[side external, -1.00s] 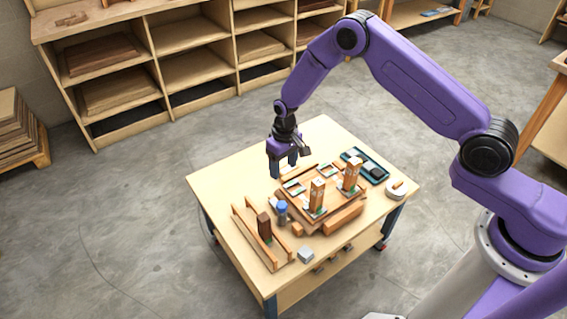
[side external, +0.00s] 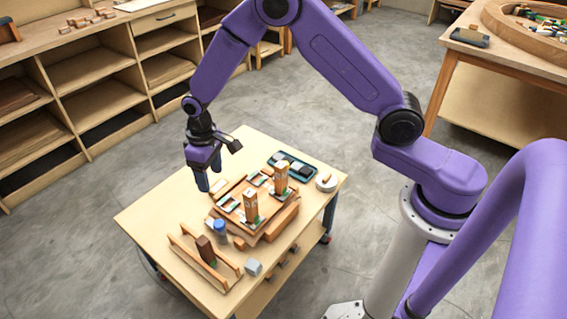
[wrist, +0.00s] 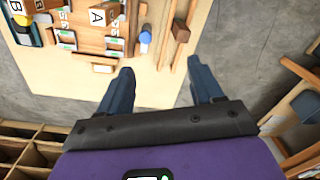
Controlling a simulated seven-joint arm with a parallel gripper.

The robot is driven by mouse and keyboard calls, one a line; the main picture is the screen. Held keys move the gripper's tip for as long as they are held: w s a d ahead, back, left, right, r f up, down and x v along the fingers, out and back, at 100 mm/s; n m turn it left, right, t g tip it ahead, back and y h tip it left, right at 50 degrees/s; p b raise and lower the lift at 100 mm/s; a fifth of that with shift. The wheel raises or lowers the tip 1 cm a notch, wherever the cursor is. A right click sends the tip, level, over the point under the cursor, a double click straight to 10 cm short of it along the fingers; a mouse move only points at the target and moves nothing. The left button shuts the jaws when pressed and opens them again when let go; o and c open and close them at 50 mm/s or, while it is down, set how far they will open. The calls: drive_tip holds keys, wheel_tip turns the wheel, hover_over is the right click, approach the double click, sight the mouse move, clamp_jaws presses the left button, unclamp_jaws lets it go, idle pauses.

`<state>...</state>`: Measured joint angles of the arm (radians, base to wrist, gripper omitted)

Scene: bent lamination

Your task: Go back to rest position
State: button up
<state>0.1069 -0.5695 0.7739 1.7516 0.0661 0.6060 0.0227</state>
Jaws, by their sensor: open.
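My gripper (side external: 208,183) is open and empty, above the far-left part of the wooden work table (side external: 150,215). In the wrist view my gripper's two dark blue fingers (wrist: 158,85) are spread with nothing between them. A wooden fixture board (side external: 270,222) lies on the table to the right of the gripper, with two upright wooden blocks, a nearer block (side external: 250,205) and a farther block (side external: 281,178). In the wrist view one block is marked A (wrist: 97,16) and another is marked B (wrist: 17,5).
A blue-capped bottle (side external: 220,230), a rail frame (side external: 190,258) with a dark brown block (side external: 206,249), a grey cube (side external: 254,267), a dark tray (side external: 305,170) and a round white item (side external: 327,182) stand on the table. Shelves (side external: 70,115) stand behind. Open floor surrounds the table.

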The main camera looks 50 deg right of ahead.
drive_tip(key=s+d+r+n, duration=0.3)
drive_tip(key=s+r, duration=0.4)
drive_tip(key=s, duration=0.5)
drive_tip(key=s+d+r+n, duration=0.2)
drive_tip(key=s+r+n, duration=0.1)
drive_tip(key=s+r, duration=0.65)
drive_tip(key=s+d+n, duration=0.2)
drive_tip(key=s+d, duration=0.5)
drive_tip(key=s, duration=0.4)
